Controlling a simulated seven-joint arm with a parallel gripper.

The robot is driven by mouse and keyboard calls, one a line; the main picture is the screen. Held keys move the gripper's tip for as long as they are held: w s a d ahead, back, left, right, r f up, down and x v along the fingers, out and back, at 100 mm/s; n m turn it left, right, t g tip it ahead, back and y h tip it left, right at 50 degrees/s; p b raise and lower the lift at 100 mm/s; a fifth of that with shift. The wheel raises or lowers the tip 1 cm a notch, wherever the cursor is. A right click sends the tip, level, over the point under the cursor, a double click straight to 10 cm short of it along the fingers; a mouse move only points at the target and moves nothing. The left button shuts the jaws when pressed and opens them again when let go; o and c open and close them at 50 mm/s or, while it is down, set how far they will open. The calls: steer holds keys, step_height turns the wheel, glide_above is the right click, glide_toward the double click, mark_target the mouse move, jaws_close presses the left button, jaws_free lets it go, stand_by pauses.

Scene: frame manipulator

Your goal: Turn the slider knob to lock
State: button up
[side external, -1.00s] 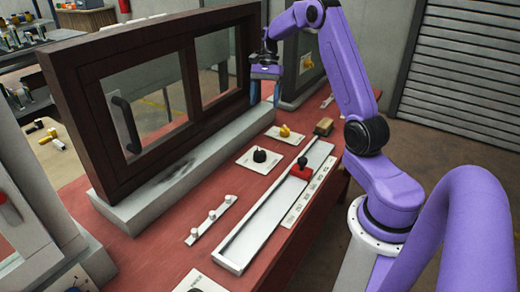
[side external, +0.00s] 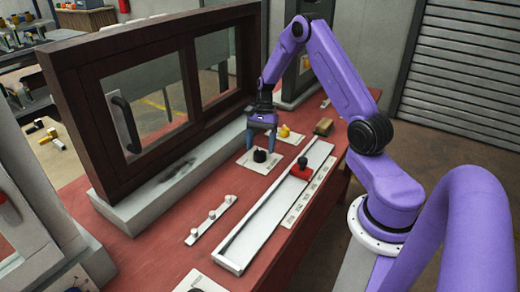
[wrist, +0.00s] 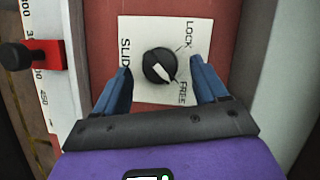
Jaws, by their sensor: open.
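The black slider knob (wrist: 157,65) sits on a white plate (wrist: 139,28) marked LOCK and FREE in the wrist view. Its white pointer mark is turned toward FREE, at the lower right. In the side external view the knob (side external: 260,155) is on the red table in front of the window frame. My gripper (side external: 262,144) is open and points down just above the knob. In the wrist view the blue fingers are on either side of the knob and apart from it, with nothing between them but the knob area.
A white rail (side external: 241,244) with a red slider block (side external: 301,170) runs alongside. A yellow knob (side external: 284,131) on its own plate and a brown block (side external: 323,126) lie farther back. The brown sliding window frame (side external: 98,187) stands close behind the knob.

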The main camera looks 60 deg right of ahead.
steer(key=shift+x, duration=0.95)
steer(key=c, duration=1.1)
steer(key=shift+o, duration=0.2)
